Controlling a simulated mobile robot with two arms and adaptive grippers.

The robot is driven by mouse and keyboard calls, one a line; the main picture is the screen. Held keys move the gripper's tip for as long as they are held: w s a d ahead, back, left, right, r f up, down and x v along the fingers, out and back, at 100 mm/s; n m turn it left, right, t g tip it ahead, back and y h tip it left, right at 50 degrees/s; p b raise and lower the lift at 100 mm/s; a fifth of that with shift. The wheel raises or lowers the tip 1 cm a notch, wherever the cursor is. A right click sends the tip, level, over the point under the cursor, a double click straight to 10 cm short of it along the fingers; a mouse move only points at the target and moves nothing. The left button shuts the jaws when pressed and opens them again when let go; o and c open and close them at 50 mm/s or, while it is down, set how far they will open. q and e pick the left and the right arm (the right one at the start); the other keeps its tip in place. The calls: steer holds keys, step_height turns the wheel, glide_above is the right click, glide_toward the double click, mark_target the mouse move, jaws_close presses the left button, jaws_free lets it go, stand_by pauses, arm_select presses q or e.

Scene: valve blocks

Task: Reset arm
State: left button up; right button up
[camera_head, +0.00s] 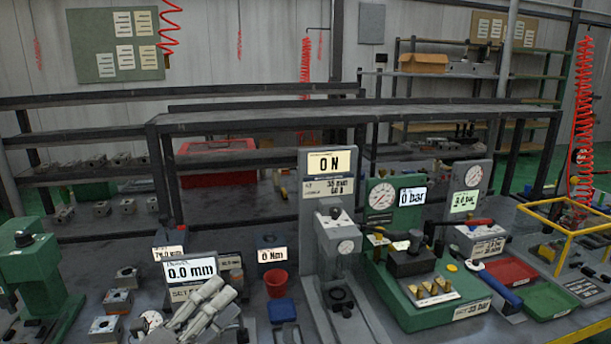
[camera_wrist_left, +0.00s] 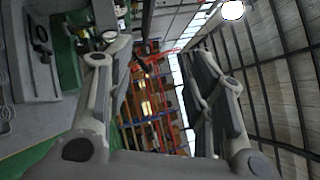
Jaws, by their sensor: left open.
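My left gripper (camera_head: 216,298) is low in the head view, left of centre, over the bench in front of the 0.0 mm display (camera_head: 190,270). It is open and nothing is between its fingers. In the left wrist view the two fingers (camera_wrist_left: 160,72) stand apart, with only distant shelving between them. Part of the bench shows at the left of that view. My right gripper is in neither view.
Just right of the left gripper are a red cup (camera_head: 276,283), a blue tray (camera_head: 282,310) and the tall grey ON station (camera_head: 312,215). A green gauge station (camera_head: 435,308) stands further right. Several metal valve blocks (camera_head: 117,301) sit to the left.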

arm_select(q)
steer(key=s+a+f+n+g+y, duration=0.1)
steer(key=s+a+f+n+y, duration=0.1)
steer(key=a+f+n+y, duration=0.5)
steer(key=s+a+f+n+g+y, duration=0.1)
steer(key=s+a+f+n+y, duration=0.2)
steer(key=f+n+y, duration=0.8)
steer(key=s+d+f+n+g+h, duration=0.25)
steer(key=s+f+n+g, duration=0.3)
steer(key=s, duration=0.45)
steer(key=s+d+f+n+g+h, duration=0.1)
steer(key=s+f+n+g+h, duration=0.35)
steer(key=s, duration=0.55)
step_height(320, 180, down, 28)
steer(key=s+m+g+y, duration=0.1)
steer(key=s+g+y, duration=0.1)
steer(key=s+a+f+g, duration=0.1)
steer(key=s+a+f, duration=0.1)
steer(key=s+f, duration=1.4)
steer(key=shift+s+g, duration=0.3)
steer(key=shift+s, duration=0.15)
